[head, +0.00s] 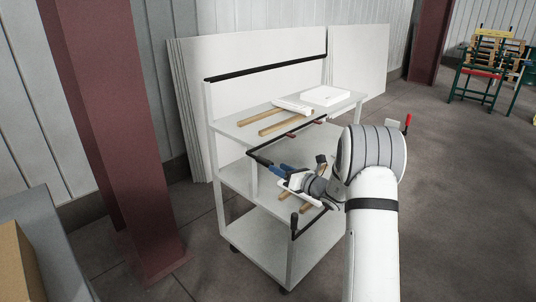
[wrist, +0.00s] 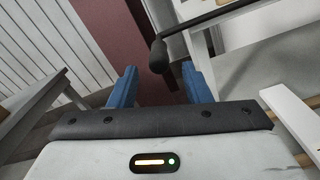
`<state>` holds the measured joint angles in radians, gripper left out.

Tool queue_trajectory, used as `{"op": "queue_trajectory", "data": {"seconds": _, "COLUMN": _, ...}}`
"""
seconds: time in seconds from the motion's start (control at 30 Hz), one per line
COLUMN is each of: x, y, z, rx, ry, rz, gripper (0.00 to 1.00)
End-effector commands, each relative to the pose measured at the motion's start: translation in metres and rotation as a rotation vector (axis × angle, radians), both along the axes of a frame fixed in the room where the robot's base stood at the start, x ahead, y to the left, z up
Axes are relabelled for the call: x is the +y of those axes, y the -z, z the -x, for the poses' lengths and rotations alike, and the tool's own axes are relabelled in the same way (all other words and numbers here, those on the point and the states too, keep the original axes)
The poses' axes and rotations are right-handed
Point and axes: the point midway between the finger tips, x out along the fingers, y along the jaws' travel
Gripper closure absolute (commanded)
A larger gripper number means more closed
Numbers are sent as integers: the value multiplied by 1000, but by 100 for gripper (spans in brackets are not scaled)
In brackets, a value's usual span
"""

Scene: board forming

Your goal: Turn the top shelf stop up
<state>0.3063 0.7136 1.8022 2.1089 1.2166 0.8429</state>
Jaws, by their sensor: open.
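The top shelf stop (head: 285,135) is a thin black bar running along the cart's front, just below the top shelf (head: 235,124). At its left end is a dark grip (head: 258,158). My gripper (head: 268,163) is at that grip, with its blue fingers pointing left towards it. In the wrist view my gripper (wrist: 158,76) is open and empty.
Wooden strips (head: 278,123) and a white board (head: 325,95) lie on the top shelf. A lower black bar with a hanging grip (head: 294,223) is at the lower shelf. A maroon column (head: 120,140) stands left of the cart.

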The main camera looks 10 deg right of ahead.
Motion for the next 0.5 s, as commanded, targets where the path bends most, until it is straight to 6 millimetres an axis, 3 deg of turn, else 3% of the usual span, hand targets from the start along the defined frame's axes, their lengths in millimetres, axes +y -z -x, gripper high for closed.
{"op": "queue_trajectory", "data": {"seconds": 0.3, "x": 30, "y": 0, "z": -39, "rx": -1, "ry": -2, "rz": 0, "gripper": 56}}
{"op": "queue_trajectory", "data": {"seconds": 0.5, "x": 41, "y": 0, "z": -56, "rx": 0, "ry": -1, "rz": 1, "gripper": 56}}
